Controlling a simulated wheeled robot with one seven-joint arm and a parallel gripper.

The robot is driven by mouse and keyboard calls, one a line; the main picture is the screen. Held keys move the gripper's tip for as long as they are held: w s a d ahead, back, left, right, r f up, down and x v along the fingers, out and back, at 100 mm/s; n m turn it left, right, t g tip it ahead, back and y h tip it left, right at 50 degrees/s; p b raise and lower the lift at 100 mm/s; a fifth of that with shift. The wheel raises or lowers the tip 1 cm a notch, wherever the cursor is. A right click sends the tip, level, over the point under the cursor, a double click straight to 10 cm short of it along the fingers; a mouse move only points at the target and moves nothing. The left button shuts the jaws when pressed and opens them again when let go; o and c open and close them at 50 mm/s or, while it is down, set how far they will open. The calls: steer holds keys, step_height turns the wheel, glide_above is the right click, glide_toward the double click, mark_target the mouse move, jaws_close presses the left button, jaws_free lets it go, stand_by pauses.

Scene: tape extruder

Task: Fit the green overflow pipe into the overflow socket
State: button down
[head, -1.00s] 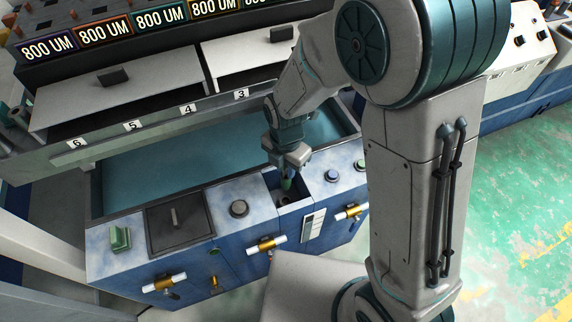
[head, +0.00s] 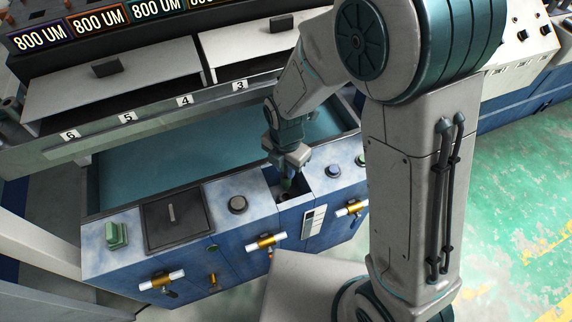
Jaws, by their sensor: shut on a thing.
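My gripper (head: 291,168) points down over a small open recess at the front of the blue tank. It is shut on the green overflow pipe (head: 286,183), of which only a short green piece shows below the jaws. The pipe looks roughly upright. A dark round shape in the recess, which looks like the overflow socket (head: 284,196), lies just below the pipe. I cannot tell whether the pipe's lower end is touching it, inside it or just above it.
The blue tank (head: 130,258) holds teal water (head: 190,160). A machine with numbered panels (head: 185,101) stands behind.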

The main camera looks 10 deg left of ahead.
mark_target(286, 181)
steer(key=shift+f+b, duration=2.85)
steer(key=shift+f, duration=0.95)
steer(key=c, duration=1.2)
jaws_free()
steer(key=shift+o, duration=0.2)
steer(key=shift+r, duration=0.15)
step_height(286, 181, up, 14)
steer(key=p, duration=0.3)
steer(key=shift+p, duration=0.4)
